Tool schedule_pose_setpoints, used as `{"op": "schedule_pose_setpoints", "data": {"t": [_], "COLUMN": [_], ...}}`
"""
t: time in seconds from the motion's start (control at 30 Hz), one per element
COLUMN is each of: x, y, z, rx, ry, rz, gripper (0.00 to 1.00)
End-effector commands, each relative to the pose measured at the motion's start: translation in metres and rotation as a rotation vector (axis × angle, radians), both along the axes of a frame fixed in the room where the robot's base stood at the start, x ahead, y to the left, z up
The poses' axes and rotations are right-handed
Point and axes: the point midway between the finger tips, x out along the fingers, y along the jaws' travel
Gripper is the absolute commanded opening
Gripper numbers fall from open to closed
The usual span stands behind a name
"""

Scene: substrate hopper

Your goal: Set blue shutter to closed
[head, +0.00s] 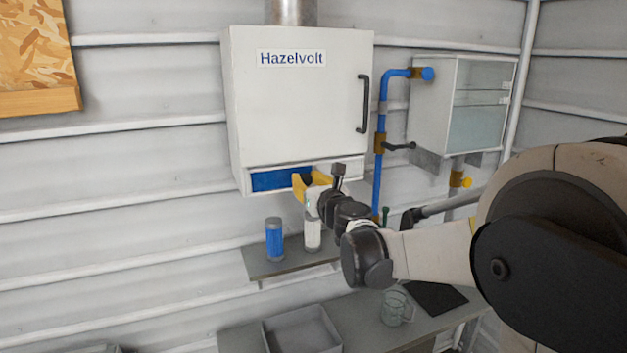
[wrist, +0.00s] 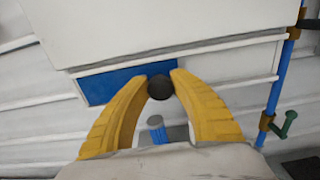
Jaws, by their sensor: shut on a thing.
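The blue shutter (head: 272,180) sits in a slot along the bottom of the white cabinet labelled Hazelvolt (head: 292,105). It fills the left part of the slot, and the right part shows white. The shutter also shows in the wrist view (wrist: 108,85). My gripper (head: 304,183) is at the slot. In the wrist view its yellow fingers (wrist: 160,88) are shut on a round dark knob (wrist: 160,87) at the right end of the blue panel. The fingers hide part of the slot.
Below, a shelf (head: 262,262) holds a blue canister (head: 274,238) and a white one (head: 312,234). A blue pipe (head: 378,180) with a dark handle (head: 400,146) runs right of the cabinet. A glass-fronted wall cabinet (head: 478,112) hangs further right. A grey tray (head: 300,330) lies on the bench below.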

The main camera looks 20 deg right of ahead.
Motion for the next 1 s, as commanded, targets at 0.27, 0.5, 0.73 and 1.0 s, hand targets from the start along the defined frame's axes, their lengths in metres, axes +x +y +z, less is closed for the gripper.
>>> {"op": "schedule_pose_setpoints", "data": {"t": [0.27,0.5,0.73,1.0], "x": [0.000,0.000,-0.012,-0.070], "y": [0.002,0.001,0.000,-0.001], "z": [0.000,0.000,0.000,0.000], "rx": [0.002,0.001,0.001,0.001], "ry": [0.000,0.000,0.000,0.000], "rz": [0.006,0.004,0.003,0.003], "gripper": [0.40,0.51,0.51,0.51]}}
